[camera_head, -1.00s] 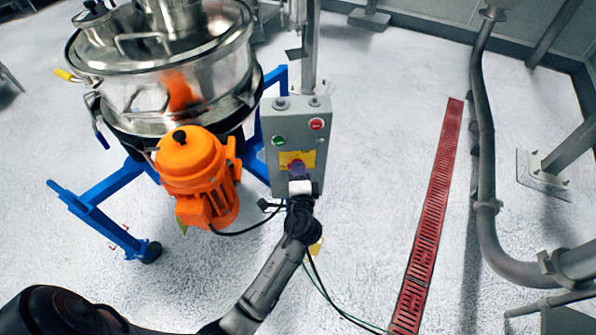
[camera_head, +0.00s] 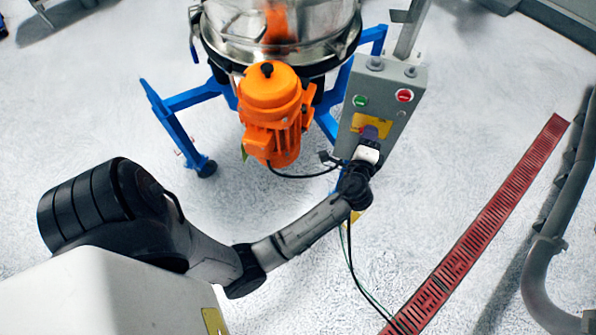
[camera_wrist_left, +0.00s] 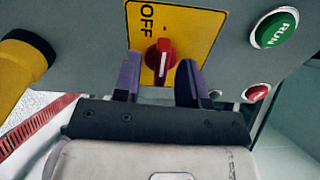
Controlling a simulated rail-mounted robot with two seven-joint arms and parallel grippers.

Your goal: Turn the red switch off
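The red switch (camera_wrist_left: 160,58) sits on a yellow plate (camera_wrist_left: 197,30) marked OFF, in the left wrist view. The switch handle lies along the picture's vertical, and the OFF lettering is up and to its left. My left gripper (camera_wrist_left: 161,78) has its two purple fingers apart, one on each side of the switch. Small gaps seem to show between fingers and handle. In the head view my left gripper (camera_head: 371,133) is at the lower front of the grey control box (camera_head: 381,82) and hides the switch there. My right gripper is not in view.
A green RUN button (camera_wrist_left: 274,28) and a red button (camera_wrist_left: 257,93) are close by on the box. An orange motor (camera_head: 272,105) and blue stand (camera_head: 190,101) are left of it. A red floor grate (camera_head: 480,235) runs at right. Cables hang below the box.

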